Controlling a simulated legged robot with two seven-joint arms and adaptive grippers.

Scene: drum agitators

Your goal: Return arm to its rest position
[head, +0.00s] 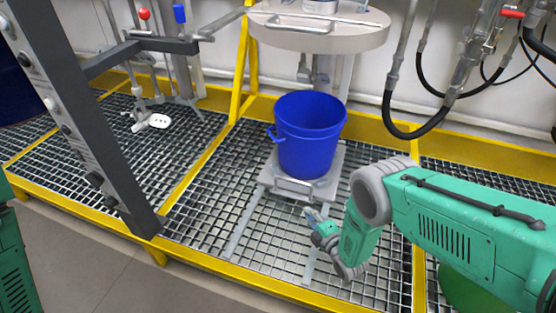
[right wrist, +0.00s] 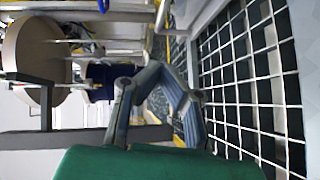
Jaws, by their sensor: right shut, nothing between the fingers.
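My right arm (head: 450,225) is teal and reaches in from the right in the head view, bent downward at the wrist. Its gripper (head: 311,214) hangs low over the grating, in front of the blue bucket and apart from it. In the right wrist view the gripper's grey fingers (right wrist: 157,72) meet at their tips, with nothing held between them. My left gripper is out of view.
A yellow-framed grating floor (head: 215,210) spreads around the bucket. A round grey lid (head: 325,32) is above the bucket. A dark control post (head: 85,120) stands at left. Black hoses (head: 410,130) hang at right. A green rounded object (head: 465,292) is below my right arm.

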